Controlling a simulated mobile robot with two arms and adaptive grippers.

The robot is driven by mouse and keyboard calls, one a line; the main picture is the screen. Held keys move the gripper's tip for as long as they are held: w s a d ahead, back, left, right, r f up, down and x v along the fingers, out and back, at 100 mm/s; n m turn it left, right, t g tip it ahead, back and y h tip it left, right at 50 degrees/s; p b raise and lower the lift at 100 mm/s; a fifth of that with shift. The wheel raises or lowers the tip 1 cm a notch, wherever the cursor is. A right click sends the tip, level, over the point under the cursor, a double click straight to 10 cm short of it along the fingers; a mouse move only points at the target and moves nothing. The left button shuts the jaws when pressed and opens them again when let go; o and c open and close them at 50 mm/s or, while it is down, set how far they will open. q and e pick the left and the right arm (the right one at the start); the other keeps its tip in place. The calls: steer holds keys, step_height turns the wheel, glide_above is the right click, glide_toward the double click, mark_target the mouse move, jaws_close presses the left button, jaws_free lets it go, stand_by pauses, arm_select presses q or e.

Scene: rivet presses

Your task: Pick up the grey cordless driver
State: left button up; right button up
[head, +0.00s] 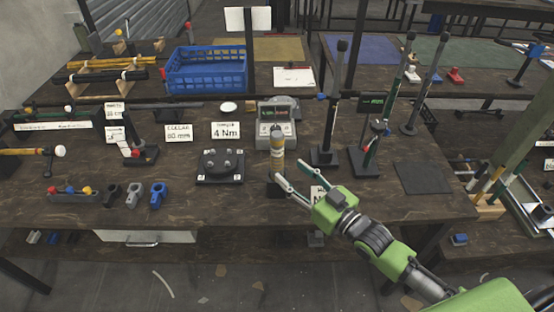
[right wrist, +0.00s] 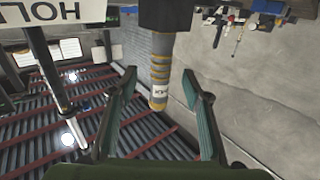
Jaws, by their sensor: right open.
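An upright tool (head: 277,146) with a banded grey-yellow grip stands on a dark block near the front edge of the bench; it looks like the cordless driver. In the right wrist view the tool (right wrist: 160,78) hangs upside down in the picture, with its dark block at the top and a white label on the grip. My right gripper (head: 275,170) is open, its fingers pointing at the tool's lower part. In the right wrist view the tool shows between the two fingers; I cannot tell whether they touch it. My left gripper is not in view.
A scale-like display unit (head: 278,112) stands right behind the tool. A round bolted fixture (head: 220,164) is to its left and black stands (head: 325,154) to its right. A dark mat (head: 423,177) lies bare at the right. A blue crate (head: 206,85) is farther back.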

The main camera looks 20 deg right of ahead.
mark_target(282, 166)
steer(key=shift+f+p+x, duration=0.2)
steer(key=shift+p+x, duration=0.15)
steer(key=shift+x, duration=1.4)
steer(key=shift+f+p+x, duration=0.2)
steer(key=shift+p+x, duration=0.1)
steer(key=shift+x, duration=1.45)
steer(key=shift+s, duration=0.1)
jaws_close()
steer(key=shift+r, duration=0.2)
